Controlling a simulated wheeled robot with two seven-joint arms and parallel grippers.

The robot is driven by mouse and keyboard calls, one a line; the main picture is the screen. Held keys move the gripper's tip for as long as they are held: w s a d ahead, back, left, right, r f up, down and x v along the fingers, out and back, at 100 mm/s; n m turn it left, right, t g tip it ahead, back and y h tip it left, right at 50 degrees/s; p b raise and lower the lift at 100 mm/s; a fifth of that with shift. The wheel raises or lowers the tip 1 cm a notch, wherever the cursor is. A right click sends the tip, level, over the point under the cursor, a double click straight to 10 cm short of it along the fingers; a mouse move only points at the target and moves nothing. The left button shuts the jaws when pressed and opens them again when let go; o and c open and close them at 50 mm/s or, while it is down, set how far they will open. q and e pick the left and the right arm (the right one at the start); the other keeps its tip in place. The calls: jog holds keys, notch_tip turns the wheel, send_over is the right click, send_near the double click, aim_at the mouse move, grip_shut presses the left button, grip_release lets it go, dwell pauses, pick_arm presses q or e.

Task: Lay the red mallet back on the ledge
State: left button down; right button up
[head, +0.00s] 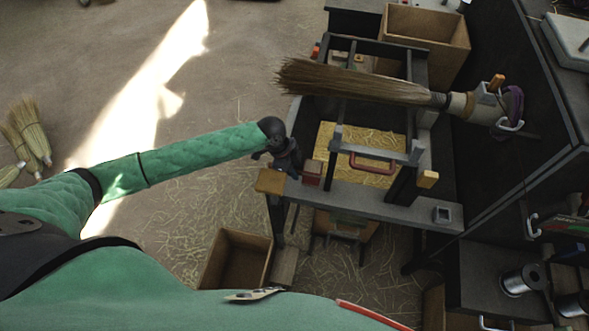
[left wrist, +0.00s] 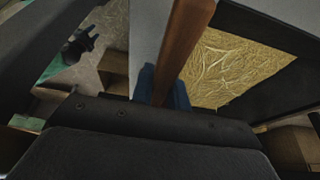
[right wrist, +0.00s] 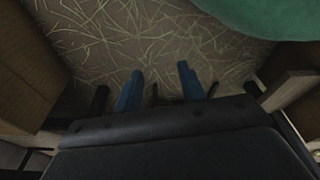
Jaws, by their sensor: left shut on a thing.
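My left gripper (head: 292,172) is at the left end of the grey ledge (head: 385,205), low over it. In the left wrist view its blue fingers (left wrist: 163,85) are shut on a reddish-brown wooden handle, the red mallet's (left wrist: 187,45). A small red block (head: 312,170) beside the gripper in the head view looks like the mallet's head. Whether the mallet touches the ledge cannot be told. My right gripper (right wrist: 160,88) shows in the right wrist view, fingers apart and empty, above straw-strewn floor. It is hidden in the head view.
A broom (head: 355,84) lies across the black frame behind the ledge. A wooden block (head: 270,181) is at the ledge's left end. An open box (head: 238,258) stands below. The ledge's middle is clear.

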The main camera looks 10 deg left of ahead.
pick_arm(q)
jog(key=shift+f+b, duration=0.55)
jog(key=shift+f, duration=0.25)
jog(key=shift+f+b, duration=0.5)
jog(key=shift+f, duration=0.8)
pick_arm(e)
jog(key=shift+w+a+r, duration=0.35)
jog(key=shift+a+r, duration=0.05)
jog(key=shift+r, duration=0.3)
jog(key=shift+w+a+r, duration=0.35)
jog(key=shift+w+r, duration=0.05)
jog(key=shift+r, duration=0.3)
jog(key=shift+w+a+r, duration=0.35)
jog(key=shift+a+r, duration=0.05)
jog(key=shift+r, duration=0.3)
pick_arm(q)
jog(key=c, duration=1.3)
grip_release()
pick_arm(e)
jog(key=shift+s, duration=0.15)
jog(key=shift+f, duration=0.1)
